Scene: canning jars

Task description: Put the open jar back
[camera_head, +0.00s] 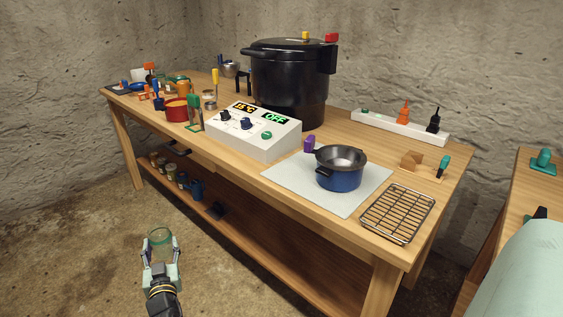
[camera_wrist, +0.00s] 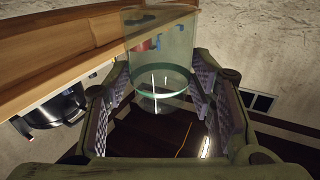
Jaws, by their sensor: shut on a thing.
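An open glass jar (camera_head: 160,240) is held by my gripper (camera_head: 160,256) in the head view, in front of the workbench and above the floor. It is clear with a greenish tint, and no lid shows on it. In the wrist view the jar (camera_wrist: 161,70) sits between the two padded fingers of my gripper (camera_wrist: 165,88), which are shut on it. Its contents, if any, cannot be made out. Several jars (camera_head: 170,168) stand on the lower shelf at the left of the bench.
The bench (camera_head: 300,200) carries a large black canner (camera_head: 290,85), a control box (camera_head: 250,133), a blue pot (camera_head: 340,172) on a pale mat (camera_head: 283,177), and a wire rack (camera_head: 397,213). The back left of the top is crowded. The lower shelf (camera_head: 262,247) is clear towards the right.

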